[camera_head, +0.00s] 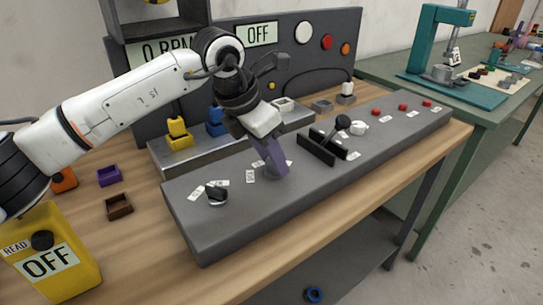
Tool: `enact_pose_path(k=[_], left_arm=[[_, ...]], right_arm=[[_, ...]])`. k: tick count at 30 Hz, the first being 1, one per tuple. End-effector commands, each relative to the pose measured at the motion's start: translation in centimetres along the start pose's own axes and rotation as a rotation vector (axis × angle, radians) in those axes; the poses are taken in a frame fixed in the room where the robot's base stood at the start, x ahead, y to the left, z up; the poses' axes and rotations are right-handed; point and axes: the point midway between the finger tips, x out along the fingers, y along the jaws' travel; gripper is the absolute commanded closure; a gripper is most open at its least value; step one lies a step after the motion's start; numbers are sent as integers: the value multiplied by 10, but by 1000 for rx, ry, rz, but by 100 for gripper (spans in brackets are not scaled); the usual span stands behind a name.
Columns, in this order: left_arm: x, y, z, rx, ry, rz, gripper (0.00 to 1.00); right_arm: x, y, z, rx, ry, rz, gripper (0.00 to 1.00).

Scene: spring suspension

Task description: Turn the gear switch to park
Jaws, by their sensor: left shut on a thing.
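The long grey control panel (230,225) lies on the wooden workbench. My left gripper (272,165) reaches down to it from above, its purple-grey fingers shut at a rotary switch with small white labels (250,176) around it. The fingers hide most of this switch, which I take to be the gear switch. The label letters are too small to read, so I cannot tell which position it points to. A black rotary knob (216,193) with its own labels stands to the left. My right gripper is not in view.
A black lever with a ball knob (343,122) stands between black rails just right of my gripper. A white knob (359,128) and red buttons (403,107) follow. Behind are yellow (178,135) and blue (215,122) blocks. A yellow meter (60,262) reading OFF stands front left.

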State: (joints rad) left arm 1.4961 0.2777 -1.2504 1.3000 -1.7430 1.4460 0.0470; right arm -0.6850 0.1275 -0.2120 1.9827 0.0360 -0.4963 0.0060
Motion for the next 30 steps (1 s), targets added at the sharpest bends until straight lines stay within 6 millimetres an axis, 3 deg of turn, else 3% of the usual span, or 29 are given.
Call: enact_pose_path(k=[10, 11, 14, 23, 30], left_arm=[[-1, 0, 0, 1, -1, 0, 86], [-1, 0, 0, 1, -1, 0, 61], [-1, 0, 0, 1, -1, 0, 45], [-2, 0, 0, 1, 0, 0, 45], [-33, 1, 1, 2, -3, 3, 45]], right_arm=[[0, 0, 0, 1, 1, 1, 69], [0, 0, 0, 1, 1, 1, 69], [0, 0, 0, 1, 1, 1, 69], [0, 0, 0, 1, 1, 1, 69], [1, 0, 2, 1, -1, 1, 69]])
